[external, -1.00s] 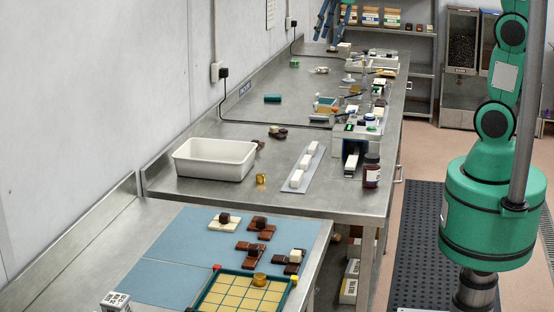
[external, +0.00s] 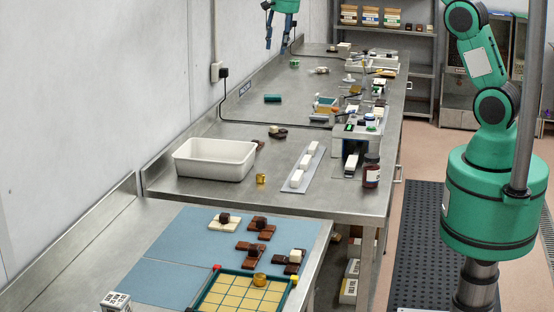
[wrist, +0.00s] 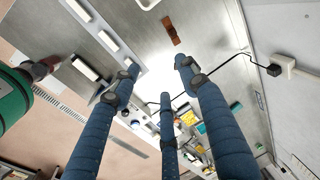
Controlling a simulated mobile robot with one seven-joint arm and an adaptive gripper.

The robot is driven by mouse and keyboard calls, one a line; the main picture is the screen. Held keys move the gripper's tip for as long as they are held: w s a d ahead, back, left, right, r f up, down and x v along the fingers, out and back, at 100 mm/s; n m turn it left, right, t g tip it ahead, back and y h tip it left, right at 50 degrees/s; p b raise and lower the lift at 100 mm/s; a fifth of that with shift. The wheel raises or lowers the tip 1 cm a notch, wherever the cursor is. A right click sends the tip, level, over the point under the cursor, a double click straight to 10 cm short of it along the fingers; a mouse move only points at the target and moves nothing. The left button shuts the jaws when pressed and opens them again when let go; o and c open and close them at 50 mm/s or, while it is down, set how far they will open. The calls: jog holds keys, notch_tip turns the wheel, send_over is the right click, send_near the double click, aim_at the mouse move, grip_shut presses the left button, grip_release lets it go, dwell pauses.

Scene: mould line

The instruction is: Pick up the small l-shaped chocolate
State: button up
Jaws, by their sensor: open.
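My gripper (external: 277,44) hangs high over the far part of the steel bench, near the wall. Its blue fingers are spread and empty in the wrist view (wrist: 160,76). Brown chocolate (wrist: 172,28) lies on bare steel beyond the fingertips in the wrist view. In the external view, dark chocolate (external: 277,132) lies on the bench behind the white bin, with another dark bit (external: 260,145) partly hidden by the bin's rim. I cannot tell which is the small L-shaped one. My gripper is well apart from all of them.
A white bin (external: 213,146) stands near the wall. A grey strip (external: 302,180) holds white blocks, with a brown jar (external: 371,170) to its right. More chocolates lie on the blue mat (external: 190,250) in front. A black cable (external: 222,108) runs along the wall side.

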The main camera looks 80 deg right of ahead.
jog(key=w+d+f+m+g+p, duration=0.15)
jog(key=w+d+f+m, duration=0.35)
jog(key=d+f, duration=0.55)
jog(key=m+p, duration=0.3)
jog(key=m, duration=0.1)
send_over(275, 126)
notch_tip(275, 126, down, 14)
jog(key=shift+a+r+y, duration=0.2)
jog(key=shift+a+y, duration=0.05)
jog(key=shift+y, duration=0.15)
jog(key=shift+f, duration=4.3)
jog(key=shift+f, duration=0.1)
jog(key=shift+w+d+f+p, duration=0.1)
jog(key=shift+f+p, duration=0.2)
jog(key=shift+f, duration=1)
jog(key=shift+d+f+p, duration=0.1)
jog(key=shift+f+p, duration=0.15)
jog(key=shift+f, duration=1)
